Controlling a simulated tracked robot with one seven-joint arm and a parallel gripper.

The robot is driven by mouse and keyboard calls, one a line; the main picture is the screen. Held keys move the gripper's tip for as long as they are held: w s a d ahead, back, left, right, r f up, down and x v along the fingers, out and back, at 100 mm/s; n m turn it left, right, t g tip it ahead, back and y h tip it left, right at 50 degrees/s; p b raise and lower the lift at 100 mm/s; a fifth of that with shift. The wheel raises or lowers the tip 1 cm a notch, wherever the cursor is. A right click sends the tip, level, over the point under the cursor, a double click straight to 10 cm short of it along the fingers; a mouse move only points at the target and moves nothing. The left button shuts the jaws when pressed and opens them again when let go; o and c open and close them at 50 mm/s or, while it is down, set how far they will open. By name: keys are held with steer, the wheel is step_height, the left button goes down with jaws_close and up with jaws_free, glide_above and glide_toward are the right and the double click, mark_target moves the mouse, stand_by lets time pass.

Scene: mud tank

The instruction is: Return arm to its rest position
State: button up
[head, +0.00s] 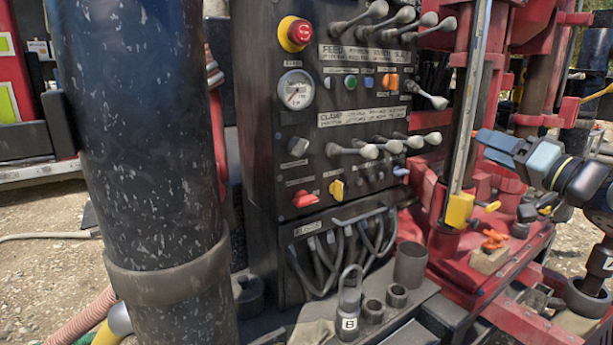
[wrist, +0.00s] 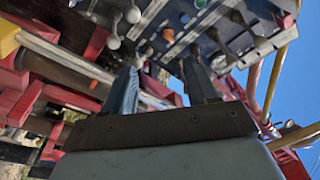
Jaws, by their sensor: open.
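My gripper (head: 486,146) is at the right of the head view, in front of the red rig frame, with its blue fingers pointing left toward the control panel (head: 268,120). In the wrist view, my gripper (wrist: 160,82) shows two blue fingers spread apart with nothing between them. The panel, with its levers, appears tilted beyond the fingertips in the wrist view (wrist: 190,22). The fingers appear apart from the levers. My arm runs out of the head view at the right edge.
A thick dark pipe (head: 140,150) stands close at the left. A yellow-based upright post (head: 459,208) stands left of my gripper. Lever handles (head: 430,97) stick out from the panel.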

steer(key=s+a+f+n+g+y, duration=0.1)
steer(key=s+a+f+g, duration=0.3)
steer(key=a, duration=0.3)
steer(key=s+a+f+n+g, duration=0.1)
steer(key=s+a+f+g, duration=0.15)
steer(key=a+g, duration=0.4)
steer(key=s+d+f+g+h, duration=0.1)
steer(key=s+f+h, duration=0.3)
steer(key=h, duration=0.5)
steer(key=shift+s+d+h, duration=0.35)
steer(key=shift+s+h, duration=0.05)
steer(key=shift+s, duration=0.6)
steer(key=shift+f, duration=0.1)
